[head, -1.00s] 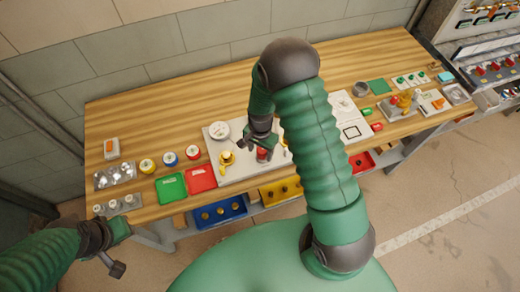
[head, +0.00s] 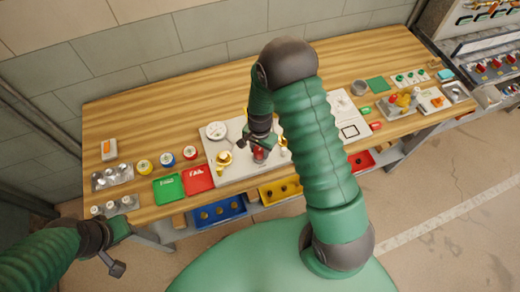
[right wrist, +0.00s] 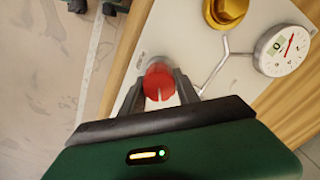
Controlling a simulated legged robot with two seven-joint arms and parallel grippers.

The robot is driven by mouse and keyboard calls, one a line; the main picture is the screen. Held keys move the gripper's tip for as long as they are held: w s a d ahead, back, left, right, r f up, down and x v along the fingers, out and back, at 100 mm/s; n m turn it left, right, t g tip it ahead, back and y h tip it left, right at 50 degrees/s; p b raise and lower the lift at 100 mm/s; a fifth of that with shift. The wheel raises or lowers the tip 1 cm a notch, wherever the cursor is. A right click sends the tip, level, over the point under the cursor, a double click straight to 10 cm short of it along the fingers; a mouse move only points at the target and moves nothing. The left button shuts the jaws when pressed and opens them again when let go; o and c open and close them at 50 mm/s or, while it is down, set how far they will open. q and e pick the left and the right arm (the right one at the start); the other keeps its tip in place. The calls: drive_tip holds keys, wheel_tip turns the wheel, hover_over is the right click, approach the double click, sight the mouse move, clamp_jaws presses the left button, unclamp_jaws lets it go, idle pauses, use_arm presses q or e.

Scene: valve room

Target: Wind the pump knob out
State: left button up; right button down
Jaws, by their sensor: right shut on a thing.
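The red pump knob (right wrist: 160,83) sits on the white panel (right wrist: 210,45) in the right wrist view. It also shows in the head view (head: 259,155), partly hidden by my right gripper. My right gripper (head: 259,147) points down at it, and its two fingers stand on either side of the knob, shut on it. A brass fitting (right wrist: 228,10) and a round white gauge (right wrist: 283,50) with a red needle are on the same panel. My left gripper (head: 118,250) hangs off the bench's front left; whether its jaws are open is unclear.
A green tray (head: 168,188) and a red tray (head: 198,179) lie left of the panel. A blue bin (head: 220,210) and a yellow bin (head: 281,191) sit under the front edge. The bench's back strip (head: 170,105) is bare wood.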

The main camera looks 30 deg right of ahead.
drive_tip(key=shift+a+n, duration=0.2)
drive_tip(key=shift+n, duration=0.1)
drive_tip(key=n+b, duration=0.1)
drive_tip(key=n, duration=0.4)
drive_tip(key=shift+a+f, duration=0.1)
drive_tip(key=n, duration=0.3)
drive_tip(key=shift+s+n, duration=0.1)
drive_tip(key=shift+n, duration=1.5)
drive_tip(key=shift+s, duration=0.1)
